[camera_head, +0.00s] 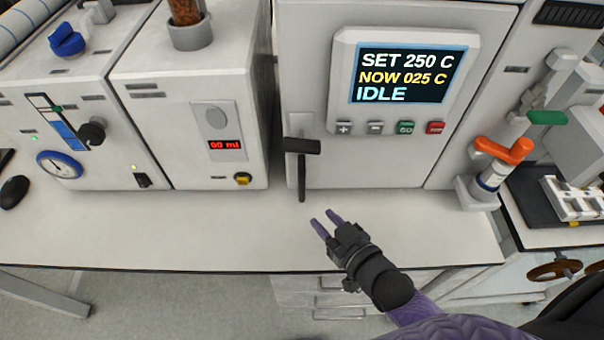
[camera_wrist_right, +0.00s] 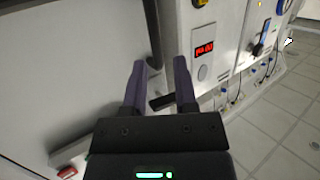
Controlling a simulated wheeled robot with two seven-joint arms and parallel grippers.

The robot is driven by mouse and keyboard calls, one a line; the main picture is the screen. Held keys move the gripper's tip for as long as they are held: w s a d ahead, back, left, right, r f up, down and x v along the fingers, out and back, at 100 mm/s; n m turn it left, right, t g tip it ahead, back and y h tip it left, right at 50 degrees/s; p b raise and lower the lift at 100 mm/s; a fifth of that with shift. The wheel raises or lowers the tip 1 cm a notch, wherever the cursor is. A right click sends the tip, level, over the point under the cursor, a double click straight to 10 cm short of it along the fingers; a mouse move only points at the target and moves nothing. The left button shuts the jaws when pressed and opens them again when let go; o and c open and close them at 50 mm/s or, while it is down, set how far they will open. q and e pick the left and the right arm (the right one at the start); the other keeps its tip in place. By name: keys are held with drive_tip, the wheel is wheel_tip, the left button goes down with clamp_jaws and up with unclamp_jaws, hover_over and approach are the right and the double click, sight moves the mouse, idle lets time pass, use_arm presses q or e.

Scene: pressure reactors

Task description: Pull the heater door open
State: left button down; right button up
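The heater (camera_head: 400,160) is the white cabinet at centre right, with a screen reading SET 250 C, NOW 025 C and IDLE. Its dark handle (camera_head: 302,178) is at the lower left of its front, with a thick stub on top and a bar hanging down. The door looks closed. My right gripper (camera_head: 323,222) is open and empty, in front of and below the handle, apart from it. In the right wrist view, the open fingers (camera_wrist_right: 158,68) frame the handle's bar (camera_wrist_right: 153,35) between them; contact cannot be told. My left gripper is not in view.
A white instrument with a red display (camera_head: 225,145) stands left of the heater. An orange-handled valve (camera_head: 504,152) stands to the right. Buttons (camera_head: 390,128) sit under the heater's screen. The bench top (camera_head: 200,235) before the heater is clear, with drawers below its front edge.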

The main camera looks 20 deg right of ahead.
sight(304, 180)
drive_tip(key=w, duration=0.3)
drive_tip(key=w+a+r+t+b, duration=0.1)
drive_tip(key=w, duration=0.2)
drive_tip(key=w+a+r+t+y, duration=0.1)
drive_tip(key=w, duration=0.2)
drive_tip(key=shift+w+r+b, duration=0.15)
drive_tip(key=shift+w+b, duration=0.15)
drive_tip(key=shift+w, duration=0.1)
drive_tip(key=c, duration=0.5)
clamp_jaws()
